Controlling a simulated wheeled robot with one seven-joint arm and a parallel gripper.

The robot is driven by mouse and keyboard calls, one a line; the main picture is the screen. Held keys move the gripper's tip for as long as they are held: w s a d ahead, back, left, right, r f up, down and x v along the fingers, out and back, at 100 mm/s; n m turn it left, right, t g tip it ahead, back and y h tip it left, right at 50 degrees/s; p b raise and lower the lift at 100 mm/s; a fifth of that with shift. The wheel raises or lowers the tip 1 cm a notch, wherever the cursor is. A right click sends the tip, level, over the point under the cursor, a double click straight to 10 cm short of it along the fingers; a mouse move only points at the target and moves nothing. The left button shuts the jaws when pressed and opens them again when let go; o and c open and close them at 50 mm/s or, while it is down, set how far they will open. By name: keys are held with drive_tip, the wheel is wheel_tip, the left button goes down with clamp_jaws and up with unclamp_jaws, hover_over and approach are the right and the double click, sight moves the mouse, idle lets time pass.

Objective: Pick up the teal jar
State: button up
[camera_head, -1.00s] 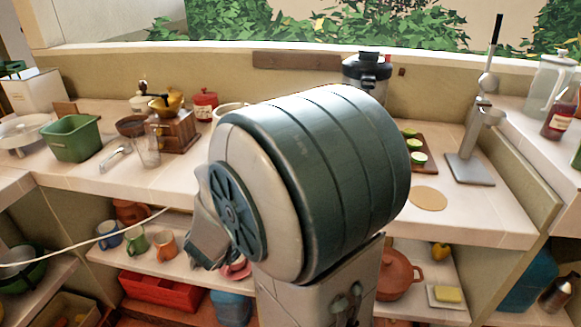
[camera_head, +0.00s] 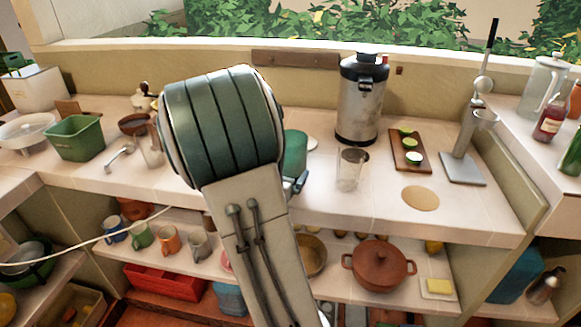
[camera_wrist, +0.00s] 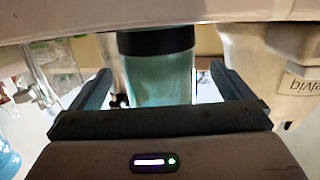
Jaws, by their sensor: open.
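The teal jar (camera_head: 294,153) stands on the counter just right of my arm in the head view, its left part hidden by the arm. In the wrist view the jar (camera_wrist: 158,80) is translucent teal with a black band across its upper part. My gripper (camera_wrist: 160,73) is open, with one finger on each side of the jar in that picture. I cannot tell how deep the jar is between the fingers, and no contact shows. In the head view only a dark bit of my gripper (camera_head: 298,184) shows, low beside the jar.
A clear glass (camera_head: 352,170) stands right of the jar, with a steel dispenser (camera_head: 360,105) behind it. A cutting board (camera_head: 410,150) and a press stand (camera_head: 463,168) are farther right. A green tub (camera_head: 75,140) is at left. Shelves below hold mugs and a red pot (camera_head: 378,268).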

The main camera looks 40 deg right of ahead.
drive_tip(key=x, duration=0.4)
drive_tip(key=shift+r, duration=0.2)
drive_tip(key=shift+s, duration=0.1)
drive_tip(key=c, duration=1.4)
drive_tip(key=shift+r, duration=0.2)
wheel_tip(320, 180, up, 10)
drive_tip(key=p, duration=0.2)
drive_tip(key=shift+f, duration=0.2)
